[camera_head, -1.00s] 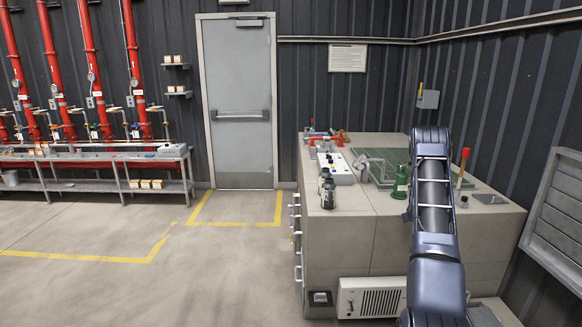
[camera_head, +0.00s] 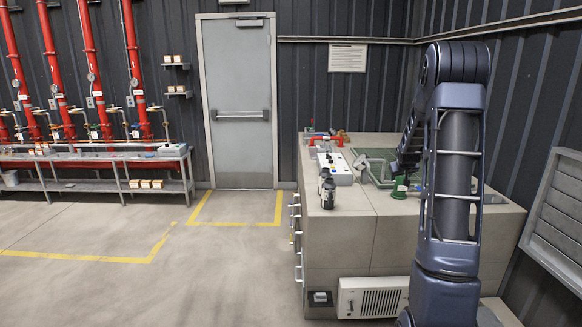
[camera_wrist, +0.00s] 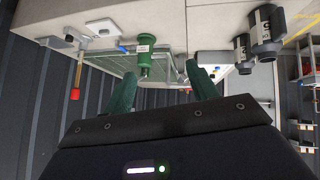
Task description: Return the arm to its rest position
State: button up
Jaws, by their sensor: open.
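My arm rises at the right of the head view, bent at a high elbow. My gripper (camera_wrist: 160,72) shows in the wrist view as two green fingers spread apart with nothing between them. In the head view my gripper (camera_head: 408,160) is a dark shape above the bench, partly hidden by my arm. A green bottle with a white label (camera_wrist: 145,58) stands on the bench beyond the fingers, apart from them. The bottle (camera_head: 400,188) also shows just below my gripper in the head view. The wrist view is upside down.
The bench (camera_head: 340,230) carries a white control box (camera_head: 335,167), a dark canister (camera_head: 327,190) and a green grid tray (camera_head: 373,155). A louvred panel (camera_head: 555,220) is at the right wall. The floor at left is clear.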

jog(key=s+a+r+g+y, duration=0.1)
jog(key=s+a+r, duration=0.5)
jog(key=s, duration=0.5)
jog(key=s+a+r+g+y, duration=0.1)
jog(key=s+a+r, duration=0.5)
jog(key=s, duration=0.4)
jog(key=s+a+g, duration=0.1)
jog(key=s+a, duration=0.3)
jog(key=s, duration=1)
jog(key=s+a, duration=0.4)
jog(key=s, duration=1)
jog(key=shift+a+f+g+y, duration=0.15)
jog(key=shift+f+g+y, duration=0.15)
jog(key=shift+g+y, duration=0.1)
